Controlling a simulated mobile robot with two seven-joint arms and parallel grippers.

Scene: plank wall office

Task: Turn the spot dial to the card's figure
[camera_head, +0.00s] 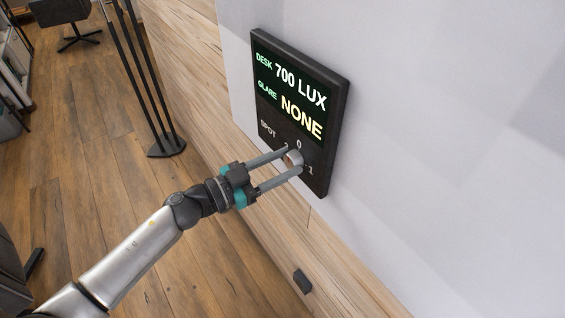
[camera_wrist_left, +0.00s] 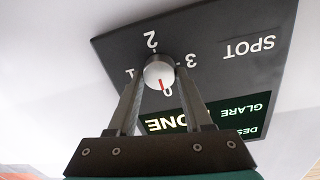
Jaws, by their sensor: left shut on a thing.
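A dark wall panel (camera_head: 318,168) shows "DESK 700 LUX" and "GLARE NONE" above the word SPOT. The round pale spot dial (camera_head: 293,158) sits at its lower part, with figures around it. In the left wrist view the panel (camera_wrist_left: 215,75) appears upside down, and the dial (camera_wrist_left: 158,73) has a red mark pointing at the 0. The figures 1, 2 and 3 also show around it. My left gripper (camera_head: 291,160) is shut on the dial, one finger on each side. No card shows in either view. My right gripper is out of view.
The panel hangs on a pale wall (camera_head: 430,120) above wooden planking (camera_head: 190,60). A small dark box (camera_head: 302,281) is on the planking below. A dark stand (camera_head: 165,145) with upright poles and an office chair (camera_head: 62,14) stand on the wooden floor.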

